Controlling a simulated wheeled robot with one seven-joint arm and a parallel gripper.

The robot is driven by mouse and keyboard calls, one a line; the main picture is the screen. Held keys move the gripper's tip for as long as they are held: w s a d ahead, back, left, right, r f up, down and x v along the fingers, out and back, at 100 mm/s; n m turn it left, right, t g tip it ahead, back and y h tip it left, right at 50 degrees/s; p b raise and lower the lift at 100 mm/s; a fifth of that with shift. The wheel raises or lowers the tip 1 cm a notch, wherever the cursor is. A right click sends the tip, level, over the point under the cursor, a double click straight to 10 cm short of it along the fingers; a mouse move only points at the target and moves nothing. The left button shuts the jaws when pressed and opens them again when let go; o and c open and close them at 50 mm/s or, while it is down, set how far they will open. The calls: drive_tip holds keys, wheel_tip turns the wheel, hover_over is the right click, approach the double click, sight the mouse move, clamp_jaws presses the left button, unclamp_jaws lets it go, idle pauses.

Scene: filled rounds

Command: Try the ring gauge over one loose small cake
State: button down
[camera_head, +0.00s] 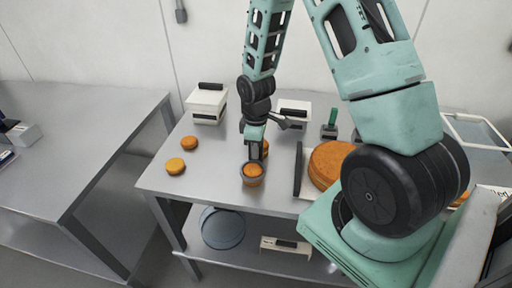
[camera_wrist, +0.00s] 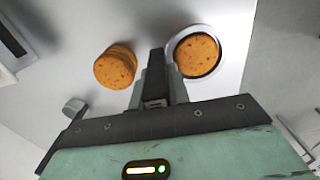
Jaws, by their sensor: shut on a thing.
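I cannot tell whether the ring rests on the table. Another cake (camera_wrist: 115,67) stands left of my fingers, apart from the ring. Two loose cakes (camera_head: 189,142) (camera_head: 175,166) lie on the table's left.
White boxes with dark handles (camera_head: 207,104) (camera_head: 294,112) stand at the back of the steel table (camera_head: 215,158). A large round cake (camera_head: 328,165) and a dark upright bar (camera_head: 298,168) are to the right. The table's front edge is close to the ring.

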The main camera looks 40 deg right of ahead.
drive_tip(key=shift+f+b, duration=0.65)
drive_tip(key=shift+f, duration=0.3)
idle(0.8)
drive_tip(key=c, duration=0.8)
unclamp_jaws()
drive_tip(key=shift+o, duration=0.2)
drive_tip(key=shift+r+p, duration=3)
drive_tip(key=shift+r, duration=0.55)
